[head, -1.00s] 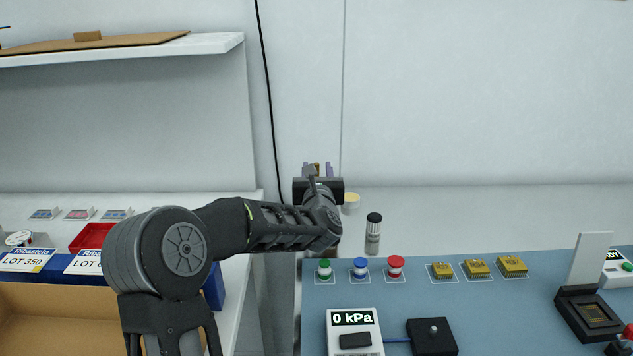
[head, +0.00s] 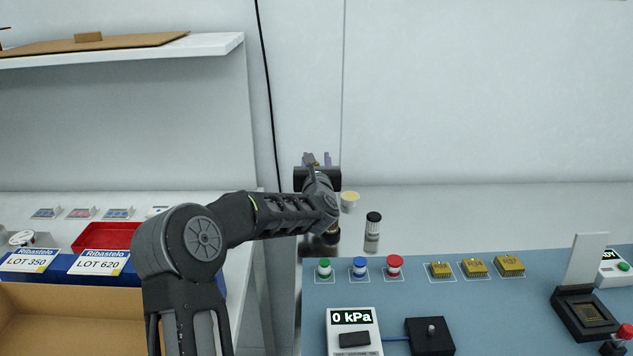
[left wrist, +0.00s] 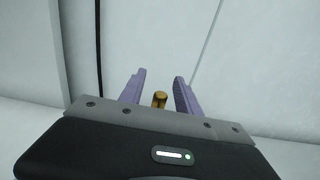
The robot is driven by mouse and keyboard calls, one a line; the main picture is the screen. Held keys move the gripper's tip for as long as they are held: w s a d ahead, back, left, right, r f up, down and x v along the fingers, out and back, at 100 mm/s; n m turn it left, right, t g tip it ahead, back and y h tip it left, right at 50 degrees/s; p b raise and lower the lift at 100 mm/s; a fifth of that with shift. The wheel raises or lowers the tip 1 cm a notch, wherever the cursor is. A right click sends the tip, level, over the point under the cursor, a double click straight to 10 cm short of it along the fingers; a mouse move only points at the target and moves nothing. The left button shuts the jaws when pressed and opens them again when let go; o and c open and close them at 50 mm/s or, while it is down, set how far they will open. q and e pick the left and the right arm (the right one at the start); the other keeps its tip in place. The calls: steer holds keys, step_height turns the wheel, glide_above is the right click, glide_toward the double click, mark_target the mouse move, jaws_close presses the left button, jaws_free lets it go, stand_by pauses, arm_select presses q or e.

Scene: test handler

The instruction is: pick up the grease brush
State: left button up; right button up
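My left gripper (head: 316,159) has two purple fingers and is raised in front of the pale wall. A small brown piece, apparently the handle end of the grease brush (left wrist: 159,99), shows between the fingers in the left wrist view. It is carried with the gripper, so I take the gripper as shut on it, though the contact itself is hidden. The rest of the brush is hidden behind the gripper. A dark brown pot (head: 331,236) stands on the table below, partly hidden by my left arm. My right gripper is not in view.
A dark-capped vial (head: 373,232) and a small cream cup (head: 350,200) stand right of the arm. The blue mat (head: 500,310) holds coloured buttons, gold chips and a 0 kPa gauge (head: 352,330). A red tray (head: 105,237) and lot-labelled bins are at left.

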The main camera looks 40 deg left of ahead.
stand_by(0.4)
arm_select(q)
jaws_close()
stand_by(0.5)
